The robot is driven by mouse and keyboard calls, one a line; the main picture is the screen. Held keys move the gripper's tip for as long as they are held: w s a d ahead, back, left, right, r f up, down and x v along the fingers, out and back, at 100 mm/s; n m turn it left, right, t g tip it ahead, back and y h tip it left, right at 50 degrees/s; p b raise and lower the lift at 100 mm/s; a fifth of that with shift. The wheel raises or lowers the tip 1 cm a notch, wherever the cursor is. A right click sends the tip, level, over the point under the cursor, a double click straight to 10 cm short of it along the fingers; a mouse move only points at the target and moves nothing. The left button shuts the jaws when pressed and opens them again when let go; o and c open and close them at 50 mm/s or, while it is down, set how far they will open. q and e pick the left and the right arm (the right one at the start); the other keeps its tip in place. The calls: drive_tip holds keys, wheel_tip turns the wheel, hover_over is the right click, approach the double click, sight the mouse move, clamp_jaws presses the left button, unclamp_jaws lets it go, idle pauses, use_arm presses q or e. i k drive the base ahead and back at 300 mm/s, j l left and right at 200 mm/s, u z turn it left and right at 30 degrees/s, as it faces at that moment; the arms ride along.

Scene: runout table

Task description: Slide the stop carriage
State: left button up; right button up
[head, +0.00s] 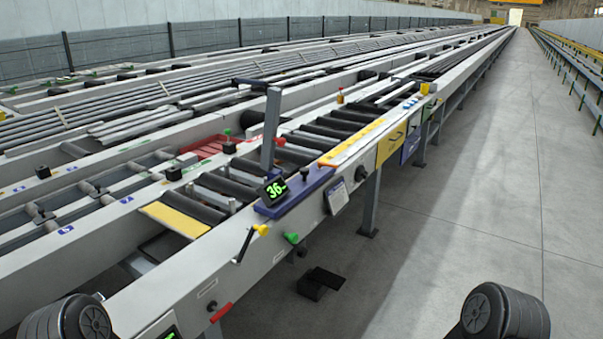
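The stop carriage has a blue base (294,194) that sits on the near rail of the runout table. A tilted black display (273,189) with green digits, seemingly 36, stands on the base. A grey upright post (271,130) with a dark arm at its top rises at the carriage, the arm reaching left over the rollers. The base has a dark knob near its right end. Neither of my grippers is in view. Only dark rounded parts of my own arms show at the bottom left and bottom right corners, well apart from the carriage.
Dark rollers (325,131) lie behind the near rail (190,270). A yellow-knobbed lever (248,241), a green knob (291,238) and a red handle (221,312) stick out in front. A yellow scale strip (352,142) runs right of the carriage. A black pedal (320,282) lies on open floor.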

sight(278, 196)
drive_tip(key=u, duration=0.6)
drive_tip(key=i+l+u, duration=0.2)
drive_tip(key=l+u, duration=0.15)
drive_tip(key=i+l+u, duration=0.1)
drive_tip(key=l+u, duration=0.25)
drive_tip(key=l, duration=0.15)
drive_tip(key=l+u, duration=0.4)
drive_tip(key=l, duration=1.05)
drive_tip(key=i+l+u, duration=0.15)
drive_tip(key=l, duration=0.9)
